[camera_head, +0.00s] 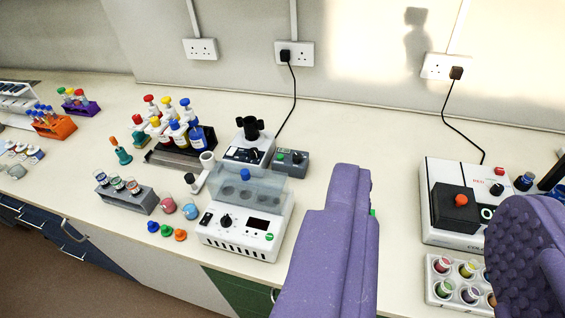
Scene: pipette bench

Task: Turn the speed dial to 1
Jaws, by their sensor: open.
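My gripper (430,195) is open and empty, with its two purple fingers large in the foreground. A white block unit (240,238) with a clear lid stands left of the left finger; its front has a black dial (226,221) and a dark display. Behind it is a small white mixer (247,151) with a black cup head and a dark control panel. A grey box (290,162) with a dark knob (297,157) sits beside the mixer. I cannot tell which is the speed dial, and no dial setting is readable. The fingers touch none of these.
A white instrument (455,180) with a red knob stands at right, partly behind the right finger. A tray of cups (440,292) lies in front of it. Bottles in a rack (180,130) and tubes stand at left. The bench between the grey box and instrument is clear.

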